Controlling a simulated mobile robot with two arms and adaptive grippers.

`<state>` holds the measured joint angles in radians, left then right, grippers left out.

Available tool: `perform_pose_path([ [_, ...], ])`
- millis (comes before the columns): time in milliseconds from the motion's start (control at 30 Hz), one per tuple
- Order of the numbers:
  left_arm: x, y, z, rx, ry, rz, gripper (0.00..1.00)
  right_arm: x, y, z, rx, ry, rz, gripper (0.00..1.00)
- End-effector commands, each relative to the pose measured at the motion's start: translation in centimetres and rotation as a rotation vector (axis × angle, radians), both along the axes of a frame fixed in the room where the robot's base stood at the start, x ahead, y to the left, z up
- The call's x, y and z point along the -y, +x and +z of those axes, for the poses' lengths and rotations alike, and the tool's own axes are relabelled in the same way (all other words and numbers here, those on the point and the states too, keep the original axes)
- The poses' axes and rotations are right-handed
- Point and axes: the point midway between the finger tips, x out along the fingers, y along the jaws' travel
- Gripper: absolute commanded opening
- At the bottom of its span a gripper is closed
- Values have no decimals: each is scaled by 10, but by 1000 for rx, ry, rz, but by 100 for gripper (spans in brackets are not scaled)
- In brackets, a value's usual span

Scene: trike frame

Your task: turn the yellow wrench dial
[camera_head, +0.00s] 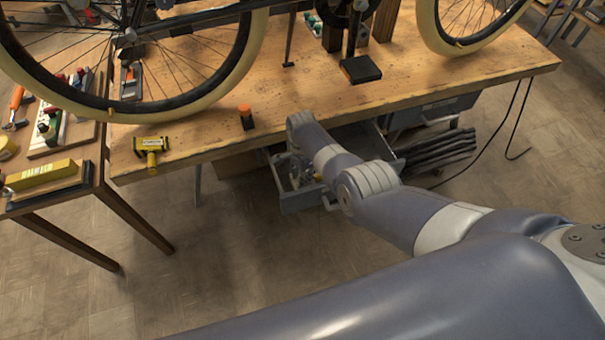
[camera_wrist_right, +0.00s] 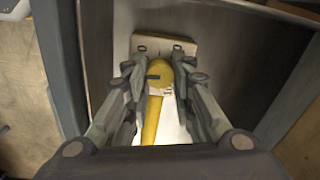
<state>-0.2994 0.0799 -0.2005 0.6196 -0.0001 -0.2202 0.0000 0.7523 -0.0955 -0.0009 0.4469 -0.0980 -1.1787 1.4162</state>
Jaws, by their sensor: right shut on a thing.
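The yellow wrench dial (camera_wrist_right: 159,73) shows in the right wrist view, with a round yellow head and a long yellow handle running toward the camera. It lies against a pale plate (camera_wrist_right: 178,46). My right gripper (camera_wrist_right: 161,80) is shut on the dial's head, one finger on each side. The fingers cover part of the head and handle. In the head view my right arm reaches down to the open grey drawer (camera_head: 304,200) under the workbench; the arm hides much of that area. My left gripper is not in view.
The wooden workbench (camera_head: 330,112) carries a bicycle-like frame with cream-tyred wheels (camera_head: 258,45). A yellow-black tool (camera_head: 151,146) and an orange-capped bottle (camera_head: 246,120) stand near its front edge. A side table at left holds a yellow level (camera_head: 42,174). Floor in front is clear.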

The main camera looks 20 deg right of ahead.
Motion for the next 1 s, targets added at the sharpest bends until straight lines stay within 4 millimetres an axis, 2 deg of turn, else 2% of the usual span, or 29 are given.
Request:
perform_pose_path([
  [667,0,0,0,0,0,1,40,0,0,0,1,-1,-65,0],
  [700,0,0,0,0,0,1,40,0,0,0,1,-1,-65,27],
  [767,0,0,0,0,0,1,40,0,0,0,1,-1,-65,41],
  [800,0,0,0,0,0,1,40,0,0,0,1,-1,-64,45],
  [1000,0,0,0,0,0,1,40,0,0,0,1,-1,-64,45],
])
